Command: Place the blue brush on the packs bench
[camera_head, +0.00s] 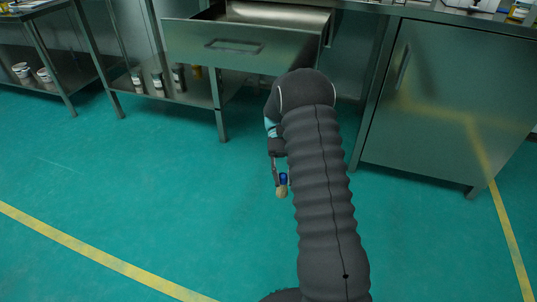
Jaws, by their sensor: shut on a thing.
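My gripper (279,178) is partly hidden behind my own dark arm, low in front of the bench with the open drawer. It is shut on the blue brush (283,179), which shows as a small blue piece with a pale tan end below it. The brush is held in the air over the green floor, apart from any bench. No label shows which bench is the packs bench, so I cannot tell it from the others.
A steel drawer (225,46) stands open ahead of my arm. A closed steel cabinet (430,105) is at the right. A lower shelf (194,93) holds several small jars. Another bench (38,62) with white tubs is at the far left. The floor at the left is clear.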

